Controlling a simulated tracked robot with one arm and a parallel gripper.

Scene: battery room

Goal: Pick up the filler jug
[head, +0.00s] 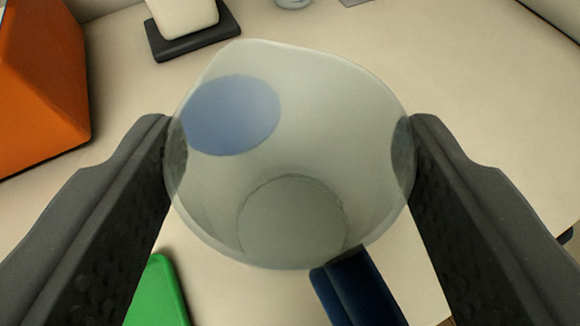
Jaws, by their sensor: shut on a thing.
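The filler jug (320,130) is a translucent, pale grey-green vessel with a wide open rim, seen from above. A blue oval patch (233,115) shows on its wall at the upper left, and its dark blue handle (355,290) points toward the bottom of the view. My gripper (290,145) has one dark finger on each side of the jug, both pressed against its wall. The gripper is shut on the jug. I look down into it and see its round bottom, with nothing visible inside. I cannot tell whether the jug stands on the surface or is lifted.
A large orange object (40,85) stands at the upper left. A white item on a dark base (190,40) is behind the jug. A green object (158,295) lies at the lower left. The pale surface (470,85) is clear to the right.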

